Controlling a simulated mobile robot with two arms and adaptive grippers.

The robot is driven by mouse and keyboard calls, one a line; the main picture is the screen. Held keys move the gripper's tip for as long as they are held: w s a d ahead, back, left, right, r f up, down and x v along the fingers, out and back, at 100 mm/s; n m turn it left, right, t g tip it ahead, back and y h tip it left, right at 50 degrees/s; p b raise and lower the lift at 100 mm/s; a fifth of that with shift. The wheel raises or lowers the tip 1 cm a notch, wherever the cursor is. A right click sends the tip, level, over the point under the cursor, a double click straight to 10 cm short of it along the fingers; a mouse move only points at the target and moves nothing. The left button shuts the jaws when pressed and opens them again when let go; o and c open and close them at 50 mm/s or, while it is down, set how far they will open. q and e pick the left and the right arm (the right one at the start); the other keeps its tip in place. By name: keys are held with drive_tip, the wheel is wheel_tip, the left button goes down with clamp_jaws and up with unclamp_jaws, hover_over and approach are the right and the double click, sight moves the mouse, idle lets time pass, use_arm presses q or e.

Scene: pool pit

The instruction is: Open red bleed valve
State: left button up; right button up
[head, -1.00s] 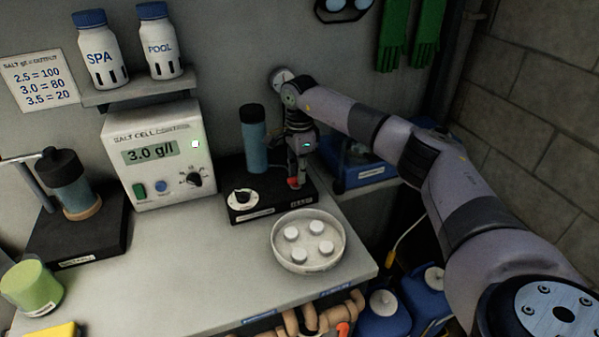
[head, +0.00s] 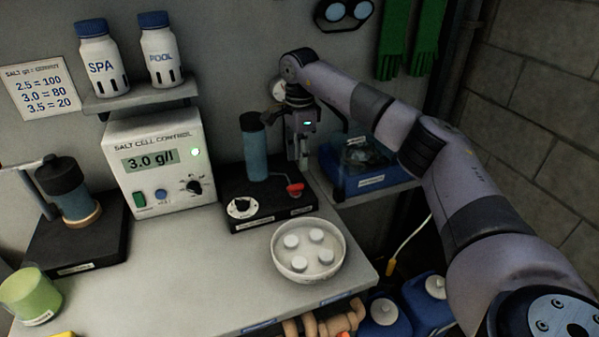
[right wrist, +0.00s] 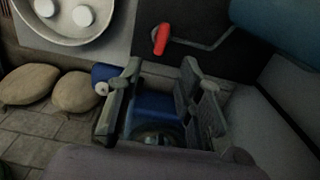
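The bleed valve has a small red handle (head: 295,189) at the right end of a black base (head: 268,214), beside a blue cylinder with a dark cap (head: 254,148). In the right wrist view the red handle (right wrist: 161,39) is a short bar by a thin dark pipe, ahead of the fingertips. My right gripper (head: 301,160) hangs fingers-down just above and behind the handle, apart from it. In the right wrist view its fingers (right wrist: 160,75) are spread with nothing between them. My left gripper is out of view.
A white dish (head: 309,262) with several tablets sits in front of the base. The salt cell control box (head: 160,165) stands to its left. A blue bin (head: 372,180) is on a lower shelf at right.

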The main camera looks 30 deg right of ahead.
wheel_tip(320, 180, up, 4)
drive_tip(key=shift+r, duration=0.1)
idle(0.6)
